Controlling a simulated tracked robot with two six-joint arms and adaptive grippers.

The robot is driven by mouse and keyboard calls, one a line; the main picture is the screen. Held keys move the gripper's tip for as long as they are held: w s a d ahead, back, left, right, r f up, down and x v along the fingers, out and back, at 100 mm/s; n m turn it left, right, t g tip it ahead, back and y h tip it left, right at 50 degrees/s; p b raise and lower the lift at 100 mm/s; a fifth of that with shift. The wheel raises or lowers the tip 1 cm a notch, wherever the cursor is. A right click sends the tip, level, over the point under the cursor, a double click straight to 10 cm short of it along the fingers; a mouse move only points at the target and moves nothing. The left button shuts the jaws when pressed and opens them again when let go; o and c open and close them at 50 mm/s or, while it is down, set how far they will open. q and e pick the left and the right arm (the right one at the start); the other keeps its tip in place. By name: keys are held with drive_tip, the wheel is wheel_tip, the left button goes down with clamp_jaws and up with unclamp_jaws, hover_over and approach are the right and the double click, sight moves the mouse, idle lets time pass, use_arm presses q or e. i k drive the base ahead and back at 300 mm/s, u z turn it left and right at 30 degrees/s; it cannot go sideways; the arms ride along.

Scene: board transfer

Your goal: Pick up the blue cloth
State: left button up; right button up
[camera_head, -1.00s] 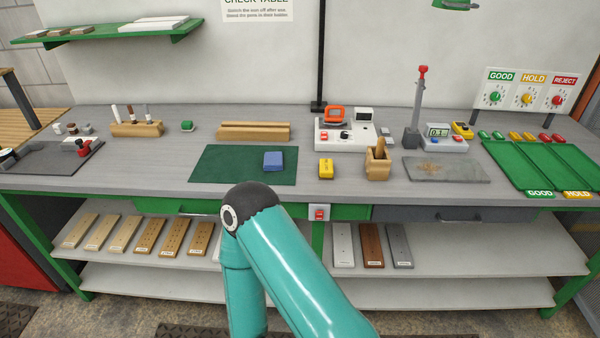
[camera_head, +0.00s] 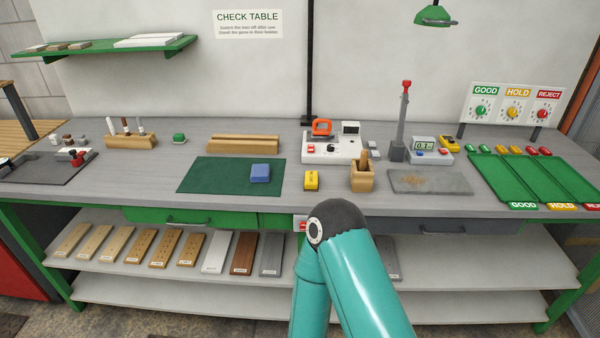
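The blue cloth (camera_head: 260,173) is a small folded block-like pad. It lies on the right part of the dark green mat (camera_head: 215,176) on the grey workbench. A teal arm of mine with a dark joint rises from the bottom of the picture in front of the bench, right of the cloth and apart from it. Neither gripper shows in the view, so I cannot see their fingers.
A yellow device (camera_head: 311,180) lies right of the mat, with a wooden holder (camera_head: 362,177) further right. A wooden grooved block (camera_head: 243,144) stands behind the mat. A white station (camera_head: 333,148) is at the back. The mat's left part is clear.

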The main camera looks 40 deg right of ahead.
sight(260, 172)
drive_tip(key=z, duration=0.4)
drive_tip(key=i, duration=1)
drive_tip(key=u, duration=0.05)
